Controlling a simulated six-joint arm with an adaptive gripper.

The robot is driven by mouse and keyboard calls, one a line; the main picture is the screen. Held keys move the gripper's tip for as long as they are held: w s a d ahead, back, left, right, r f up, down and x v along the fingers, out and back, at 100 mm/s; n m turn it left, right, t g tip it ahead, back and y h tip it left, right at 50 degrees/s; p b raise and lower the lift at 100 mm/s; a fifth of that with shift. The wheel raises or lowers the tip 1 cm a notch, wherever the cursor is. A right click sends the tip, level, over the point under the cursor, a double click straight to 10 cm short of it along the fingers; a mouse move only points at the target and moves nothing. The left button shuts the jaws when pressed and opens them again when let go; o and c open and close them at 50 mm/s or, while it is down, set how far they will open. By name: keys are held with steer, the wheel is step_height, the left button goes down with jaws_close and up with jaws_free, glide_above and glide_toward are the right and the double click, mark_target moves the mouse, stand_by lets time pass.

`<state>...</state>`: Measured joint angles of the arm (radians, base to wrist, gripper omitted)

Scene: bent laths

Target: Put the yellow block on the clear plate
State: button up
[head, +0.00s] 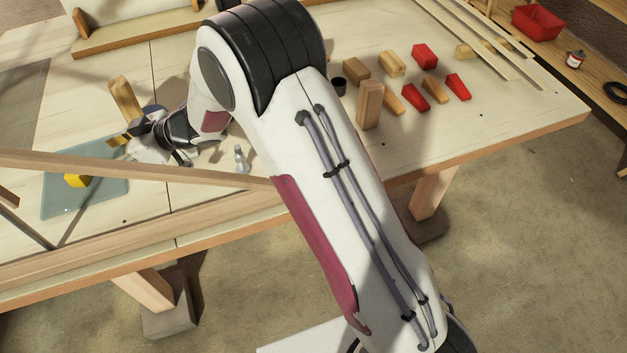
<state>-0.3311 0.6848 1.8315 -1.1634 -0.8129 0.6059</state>
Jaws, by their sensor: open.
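The yellow block (77,181) appears to rest on the clear plate, left of its middle. The clear plate (101,196) is a flat, bluish see-through sheet lying on the worktable at the left. A wooden lath crosses in front of the plate and hides part of it, close by the block's upper edge. My gripper (126,147) is open, above and right of the block in the picture, near the plate's far right corner. It is apart from the block, and I see nothing held in it. My arm hides the middle of the table.
The long lath (200,174) slants across the left front. An upright wooden block (124,99) stands behind my gripper. A small clear figure-like item (240,158) stands right of it. Wooden and red blocks (424,55) lie at the right; the table's right front is clear.

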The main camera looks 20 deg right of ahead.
steer(key=w+d+r+m+t+h, duration=0.2)
steer(key=d+r+t+h, duration=0.1)
steer(key=d+r, duration=0.4)
steer(key=w+d+r+m+t+h, duration=0.2)
steer(key=d+r, duration=0.2)
steer(key=d, duration=0.4)
steer(key=s+d+r+m+h, duration=0.2)
steer(key=s+d+r+h, duration=0.15)
steer(key=d, duration=0.35)
steer(key=s+d+r+m+h, duration=0.2)
steer(key=s+d+r, duration=0.15)
steer(key=d, duration=0.45)
steer(key=s+d+m+g+h, duration=0.1)
steer(key=s+d+m, duration=0.1)
steer(key=s+d, duration=0.35)
steer(key=s+d+m+g+h, duration=0.1)
steer(key=s+d+h, duration=0.15)
steer(key=s, duration=0.65)
steer(key=s+f+m+g+y, duration=0.1)
steer(key=s+f, duration=0.1)
steer(key=s, duration=0.7)
steer(key=s+f+m+g, duration=0.1)
steer(key=s+f+g, duration=0.1)
steer(key=s, duration=0.7)
steer(key=shift+s+d+f+y, duration=0.15)
steer(key=shift+d+f+y, duration=0.25)
steer(key=shift+f, duration=0.1)
